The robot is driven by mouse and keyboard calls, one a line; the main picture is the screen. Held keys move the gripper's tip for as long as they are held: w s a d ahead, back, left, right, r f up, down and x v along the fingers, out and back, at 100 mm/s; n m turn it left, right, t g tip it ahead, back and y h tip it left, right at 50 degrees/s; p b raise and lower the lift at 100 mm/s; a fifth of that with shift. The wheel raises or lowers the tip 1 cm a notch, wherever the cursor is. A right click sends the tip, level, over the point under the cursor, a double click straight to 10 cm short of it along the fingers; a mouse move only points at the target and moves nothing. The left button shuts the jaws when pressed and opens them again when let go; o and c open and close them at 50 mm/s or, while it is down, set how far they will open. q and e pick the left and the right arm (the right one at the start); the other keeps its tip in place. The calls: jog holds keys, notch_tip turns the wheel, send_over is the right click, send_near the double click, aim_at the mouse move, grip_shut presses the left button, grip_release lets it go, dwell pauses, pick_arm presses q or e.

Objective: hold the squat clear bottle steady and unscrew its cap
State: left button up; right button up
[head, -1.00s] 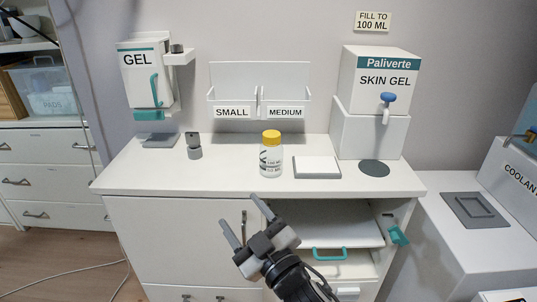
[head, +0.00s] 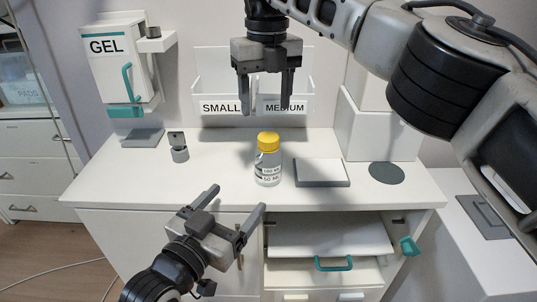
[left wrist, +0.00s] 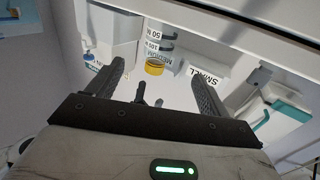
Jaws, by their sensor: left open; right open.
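The squat clear bottle (head: 268,173) stands upright on the white counter with its yellow cap (head: 268,141) on. The left wrist view shows the bottle (left wrist: 158,42) and its yellow cap (left wrist: 154,67) upside down, framed between the fingers. My left gripper (head: 237,202) is open and empty, in front of and below the bottle at the counter's front edge, apart from it. My right gripper (head: 264,108) is open, pointing down above the bottle, with nothing between its fingers and a gap to the cap.
A grey-edged white pad (head: 321,173) and a dark disc (head: 386,173) lie right of the bottle on the counter (head: 225,190). A small grey holder (head: 178,148) stands to its left. The SMALL/MEDIUM bin (head: 222,107) is behind. An open drawer (head: 330,235) sits below.

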aim_at(272, 157)
jog(key=shift+w+d+r, duration=0.1)
jog(key=shift+d+r, duration=0.15)
jog(key=shift+r, duration=0.05)
pick_arm(q)
jog(key=x, duration=1.6)
jog(key=shift+r, duration=0.1)
